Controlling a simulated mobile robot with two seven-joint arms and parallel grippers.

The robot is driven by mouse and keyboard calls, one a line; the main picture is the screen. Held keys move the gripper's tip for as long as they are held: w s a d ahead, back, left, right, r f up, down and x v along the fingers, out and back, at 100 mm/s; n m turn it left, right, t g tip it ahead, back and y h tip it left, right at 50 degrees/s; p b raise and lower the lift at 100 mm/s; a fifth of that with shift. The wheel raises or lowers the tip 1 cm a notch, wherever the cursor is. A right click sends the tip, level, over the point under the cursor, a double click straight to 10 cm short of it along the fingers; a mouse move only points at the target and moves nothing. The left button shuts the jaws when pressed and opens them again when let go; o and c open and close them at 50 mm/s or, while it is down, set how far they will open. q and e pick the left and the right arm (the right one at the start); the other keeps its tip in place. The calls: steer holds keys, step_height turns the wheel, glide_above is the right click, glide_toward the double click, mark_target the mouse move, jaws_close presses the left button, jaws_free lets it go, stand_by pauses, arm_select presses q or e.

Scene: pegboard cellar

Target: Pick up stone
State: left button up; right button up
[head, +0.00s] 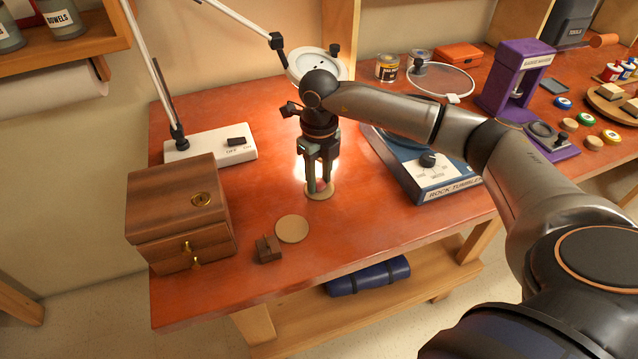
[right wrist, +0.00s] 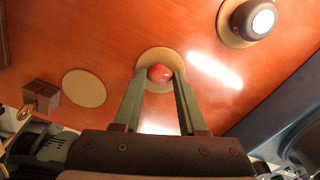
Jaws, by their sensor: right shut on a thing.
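The stone (right wrist: 160,73) is small, red and rounded. In the right wrist view it sits between the fingertips of my right gripper (right wrist: 159,78), over a round tan disc (right wrist: 150,55). The fingers press it from both sides. In the head view my right gripper (head: 319,187) points straight down at the same disc (head: 318,195) on the red-brown workbench (head: 345,240). The stone is hidden by the fingers there. I cannot tell whether it touches the disc. My left gripper is not in view.
A blue rock tumbler (head: 445,190) stands right of my gripper. A lamp (head: 316,66) hangs behind it. The front middle of the bench is clear.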

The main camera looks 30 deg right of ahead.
jaws_close()
steer(key=shift+r, duration=0.15)
